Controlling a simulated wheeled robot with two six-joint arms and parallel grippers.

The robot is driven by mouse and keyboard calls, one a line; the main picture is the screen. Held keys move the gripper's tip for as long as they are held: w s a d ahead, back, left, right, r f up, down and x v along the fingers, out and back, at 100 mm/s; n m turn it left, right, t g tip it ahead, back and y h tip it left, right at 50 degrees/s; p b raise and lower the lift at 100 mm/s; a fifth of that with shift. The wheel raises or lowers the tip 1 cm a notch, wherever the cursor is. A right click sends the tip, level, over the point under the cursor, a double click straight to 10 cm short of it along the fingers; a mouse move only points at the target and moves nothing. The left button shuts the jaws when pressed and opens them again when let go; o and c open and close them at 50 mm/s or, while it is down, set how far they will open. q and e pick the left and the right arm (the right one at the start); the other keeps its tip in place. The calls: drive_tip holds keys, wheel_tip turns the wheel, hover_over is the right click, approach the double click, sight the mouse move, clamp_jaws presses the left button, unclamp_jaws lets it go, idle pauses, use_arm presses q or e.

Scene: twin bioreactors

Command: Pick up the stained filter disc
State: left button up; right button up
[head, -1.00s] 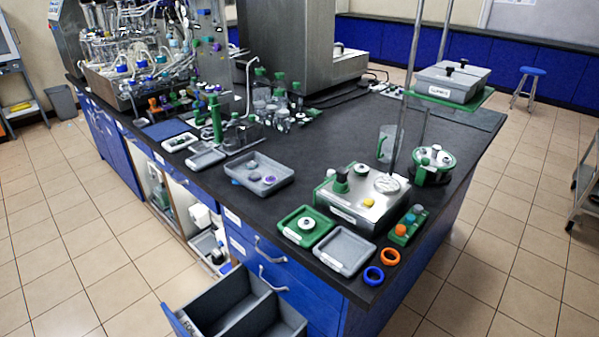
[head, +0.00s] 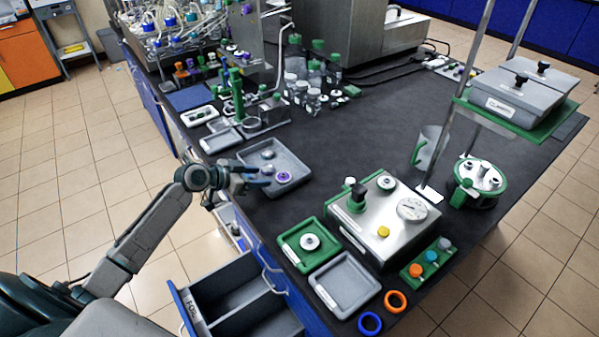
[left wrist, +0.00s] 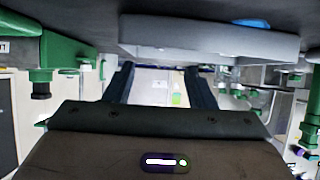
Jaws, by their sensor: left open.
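A grey tray (head: 246,156) on the dark bench holds several small round pieces. One is a purple-rimmed disc with a pale top (head: 283,177); another is a grey disc (head: 267,170). I cannot tell which is the stained filter disc. A pale disc (head: 309,242) sits in a green tray (head: 291,259) nearer the front. My left gripper (head: 265,177) is open and empty at the grey tray's near-left side, left of the purple-rimmed disc. The left wrist view shows its two spread fingers (left wrist: 160,85) and the grey tray's side (left wrist: 200,42). My right gripper is out of view.
An open drawer (head: 205,286) juts out below the bench edge. Glassware (head: 310,90) crowds the back. The bench behind the steel box is mostly clear.

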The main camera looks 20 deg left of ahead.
sight(281, 177)
use_arm(q)
drive_tip(key=shift+w+d+f, duration=0.15)
drive_tip(key=shift+w+d, duration=0.2)
drive_tip(key=shift+w+f+p, duration=0.25)
drive_tip(key=shift+f+p, duration=0.1)
drive_tip(key=shift+p, duration=0.1)
drive_tip(key=shift+w+d+f, duration=0.25)
drive_tip(key=shift+w+f, duration=0.2)
drive_tip(key=shift+w, duration=0.05)
drive_tip(key=p+x, duration=0.2)
drive_tip(key=x, duration=0.1)
drive_tip(key=shift+w+d+p, duration=0.3)
drive_tip(key=shift+p, duration=0.05)
drive_tip(key=shift+x, duration=0.75)
drive_tip(key=shift+s+f, duration=0.1)
drive_tip(key=c, duration=0.6)
